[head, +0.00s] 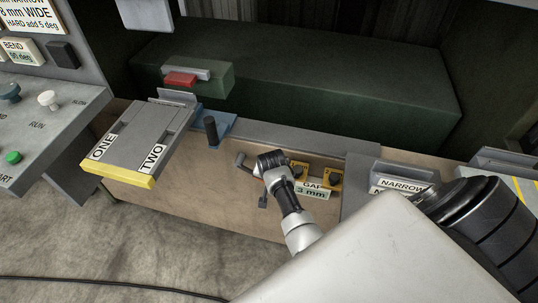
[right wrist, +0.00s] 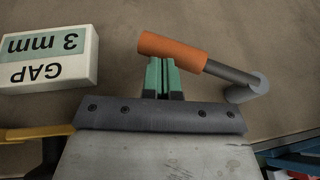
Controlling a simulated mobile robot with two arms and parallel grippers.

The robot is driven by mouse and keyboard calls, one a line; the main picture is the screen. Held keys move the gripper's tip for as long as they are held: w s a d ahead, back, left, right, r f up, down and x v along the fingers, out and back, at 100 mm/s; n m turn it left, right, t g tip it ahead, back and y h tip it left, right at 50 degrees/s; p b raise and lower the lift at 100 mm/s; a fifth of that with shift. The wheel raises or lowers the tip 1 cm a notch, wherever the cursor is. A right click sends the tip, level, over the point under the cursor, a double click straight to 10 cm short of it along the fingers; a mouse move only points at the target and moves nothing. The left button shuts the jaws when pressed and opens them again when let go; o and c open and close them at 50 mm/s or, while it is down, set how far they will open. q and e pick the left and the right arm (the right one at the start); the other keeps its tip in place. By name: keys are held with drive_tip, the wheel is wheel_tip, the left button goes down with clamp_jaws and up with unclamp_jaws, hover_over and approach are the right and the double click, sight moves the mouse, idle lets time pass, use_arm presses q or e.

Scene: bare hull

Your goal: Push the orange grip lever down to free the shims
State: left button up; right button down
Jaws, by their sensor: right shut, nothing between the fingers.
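The orange grip (right wrist: 172,50) is a short cylinder on the end of a grey lever arm (right wrist: 230,72) in the right wrist view. The arm slopes down to the right to a round grey pivot (right wrist: 248,90). My right gripper (right wrist: 165,65) is shut and empty, its green fingertips right at the lower edge of the orange grip; I cannot tell if they touch. In the head view my right gripper (head: 262,168) is at the beige front panel, and the orange grip cannot be made out there. My left gripper is not in view. I cannot pick out the shims.
A GAP 3 mm sign (head: 312,189) with yellow brackets (head: 333,180) sits right of the gripper. A grey plate marked ONE and TWO (head: 150,132) juts out at left, next to a dark upright handle (head: 211,131). A NARROW sign (head: 403,187) is further right.

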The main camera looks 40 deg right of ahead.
drive_tip(key=shift+f, duration=0.2)
idle(0.3)
drive_tip(key=shift+w+f, duration=0.1)
